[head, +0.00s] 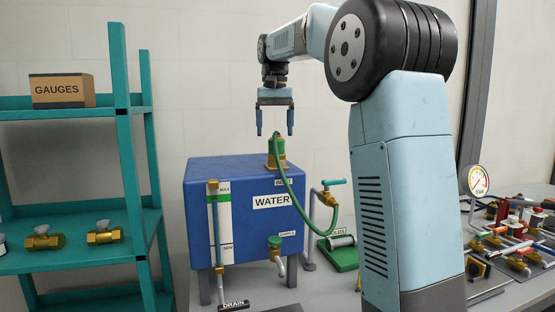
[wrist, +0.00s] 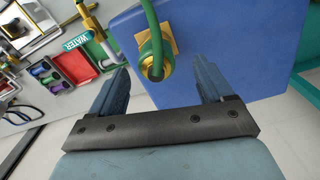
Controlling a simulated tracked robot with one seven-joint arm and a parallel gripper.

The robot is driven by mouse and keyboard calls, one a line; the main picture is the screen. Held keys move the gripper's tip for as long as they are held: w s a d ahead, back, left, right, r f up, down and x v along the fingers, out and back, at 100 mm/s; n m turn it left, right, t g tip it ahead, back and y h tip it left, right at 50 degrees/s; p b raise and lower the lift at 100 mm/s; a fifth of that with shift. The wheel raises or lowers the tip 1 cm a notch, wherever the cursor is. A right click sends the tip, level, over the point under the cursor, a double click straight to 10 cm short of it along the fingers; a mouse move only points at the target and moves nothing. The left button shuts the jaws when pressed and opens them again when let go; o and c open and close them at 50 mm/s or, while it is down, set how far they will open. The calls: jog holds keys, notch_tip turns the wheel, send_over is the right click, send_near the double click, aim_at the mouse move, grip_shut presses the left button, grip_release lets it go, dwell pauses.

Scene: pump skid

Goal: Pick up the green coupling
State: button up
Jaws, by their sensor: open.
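The green coupling (head: 276,146) stands upright on a brass fitting (head: 275,163) on top of the blue water tank (head: 236,175). A green hose (head: 300,197) comes off it and droops down across the front of the tank to the right. My gripper (head: 275,134) is open and empty, pointing down just above the coupling, with one finger to each side of it. In the wrist view the coupling (wrist: 148,62) shows between the two fingers (wrist: 158,72), with the hose rising from it. I see no finger touching it.
A teal shelf (head: 125,150) with a gauges box (head: 62,91) is at left. Parts crowd the bench at right.

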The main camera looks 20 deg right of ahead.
aim_at(277, 139)
jog(key=shift+w+d+f, duration=0.1)
jog(key=shift+d+f, duration=0.05)
jog(key=shift+f, duration=1.2)
jog(key=shift+d+f, duration=0.1)
jog(key=shift+f, duration=1.25)
jog(key=shift+c, duration=0.4)
jog(key=c, duration=1.3)
jog(key=shift+o, duration=0.2)
jog(key=shift+r, duration=0.1)
